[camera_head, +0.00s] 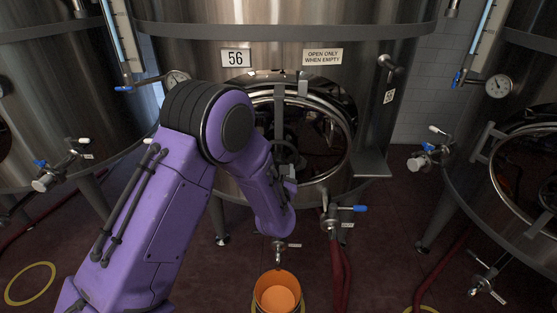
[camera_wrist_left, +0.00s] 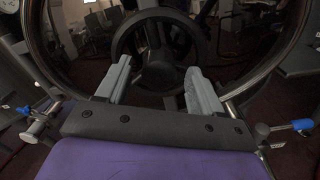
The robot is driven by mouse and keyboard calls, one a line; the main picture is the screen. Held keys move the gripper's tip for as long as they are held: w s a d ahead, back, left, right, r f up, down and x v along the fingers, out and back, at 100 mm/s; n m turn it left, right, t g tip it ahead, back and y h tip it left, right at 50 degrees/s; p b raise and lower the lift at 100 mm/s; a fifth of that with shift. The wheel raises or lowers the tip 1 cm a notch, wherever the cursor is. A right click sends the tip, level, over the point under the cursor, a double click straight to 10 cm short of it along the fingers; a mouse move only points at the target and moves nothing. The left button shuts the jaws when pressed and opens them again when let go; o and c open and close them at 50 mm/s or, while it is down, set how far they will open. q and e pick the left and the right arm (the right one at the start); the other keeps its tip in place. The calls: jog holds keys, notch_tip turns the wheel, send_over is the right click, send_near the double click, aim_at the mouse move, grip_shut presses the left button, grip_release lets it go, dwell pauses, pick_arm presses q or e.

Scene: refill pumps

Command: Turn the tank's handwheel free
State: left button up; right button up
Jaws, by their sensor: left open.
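The steel tank (camera_head: 190,50) numbered 56 stands in the middle of the head view. Its round hatch (camera_head: 345,130) has a polished rim and a dark, shiny door. The handwheel (camera_head: 284,150) is at the door's middle, mostly hidden behind my left arm. In the left wrist view the dark handwheel (camera_wrist_left: 158,58) with its thick hub fills the upper middle. My left gripper (camera_wrist_left: 160,78) is open, its two grey fingers pointing at the wheel's lower part, one on each side of the hub. I cannot tell whether they touch it. My right gripper is not in view.
An orange bucket (camera_head: 278,293) stands on the floor below the tank. A blue-handled valve (camera_head: 335,213) with red hoses is right of it. A sign (camera_head: 322,57) reads "OPEN ONLY WHEN EMPTY". Other tanks stand left and right (camera_head: 510,190), with gauges and valves.

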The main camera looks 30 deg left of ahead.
pick_arm(q)
jog(key=shift+x, duration=0.8)
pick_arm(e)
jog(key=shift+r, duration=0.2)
pick_arm(q)
jog(key=shift+c, duration=0.3)
